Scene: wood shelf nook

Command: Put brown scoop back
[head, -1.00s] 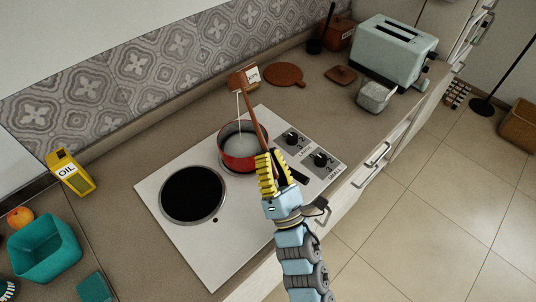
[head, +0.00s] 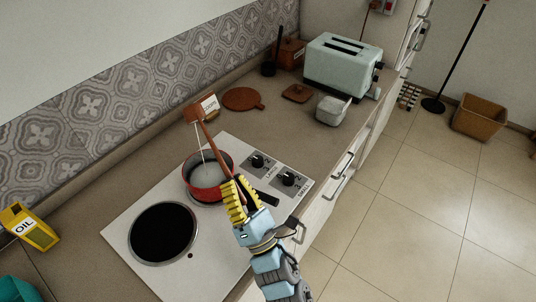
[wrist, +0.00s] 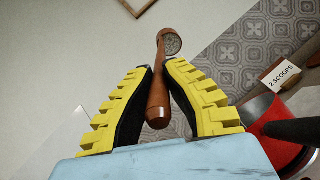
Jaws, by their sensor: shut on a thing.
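The brown scoop (head: 209,137) is held between the yellow-padded fingers of my gripper (head: 238,197). Its long handle slants up and left, and its head is above the red pot (head: 212,190). A thin white stream (head: 198,145) runs down from the head into the pot. In the wrist view the scoop (wrist: 158,95) sits between the two fingers of my gripper (wrist: 158,85). A "2 SCOOPS" label (wrist: 285,75) shows near the pot (wrist: 282,150).
The pot sits on the rear plate of the white stove (head: 125,215), its black handle (head: 262,197) beside my gripper. A round board (head: 243,98), brown lid (head: 297,93), metal box (head: 333,108) and toaster (head: 343,65) stand behind. A yellow oil carton (head: 28,226) is at left.

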